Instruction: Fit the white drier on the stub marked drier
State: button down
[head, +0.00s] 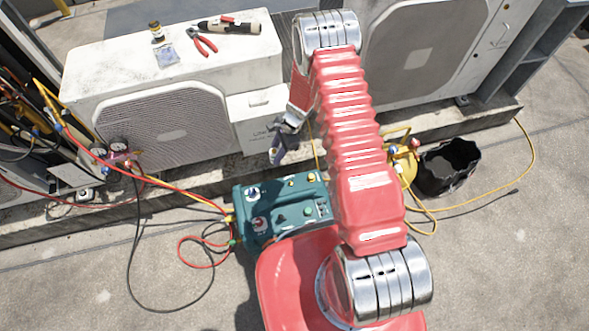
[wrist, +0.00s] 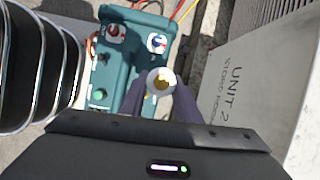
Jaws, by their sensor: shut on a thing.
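My gripper (head: 277,152) hangs in front of the UNIT 2 casing and points downward, above the ground behind the teal machine. In the wrist view its dark fingers (wrist: 161,92) are shut on the white drier (wrist: 153,80), seen end-on as a white round body with a brass-coloured middle. In the head view I cannot make out the drier between the fingers. I cannot make out a stub marked drier in either view.
The teal machine (head: 262,205) with knobs and hoses stands below my gripper. White condensers (head: 180,75) stand behind on a concrete kerb. Red pliers (head: 201,42) and a torch-like tool lie on one. A yellow cylinder (head: 403,165) and black bucket (head: 447,172) stand right. Hoses cross the ground.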

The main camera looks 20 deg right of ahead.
jog(key=s+d+f+m+t, duration=0.1)
jog(key=d+f+m, duration=0.1)
jog(key=f, duration=0.3)
jog(key=s+d+f+m+t, duration=0.1)
jog(key=d+f+m, duration=0.2)
jog(key=f+m, duration=0.2)
jog(key=shift+s+d+f+t, duration=0.15)
jog(key=shift+s+f+t, duration=0.25)
jog(key=shift+f, duration=0.05)
jog(key=shift+f, duration=0.15)
jog(key=shift+f, duration=2.25)
jog(key=shift+f, duration=1.3)
dwell(1.3)
jog(key=c, duration=1.3)
grip_release()
jog(key=shift+o, duration=0.2)
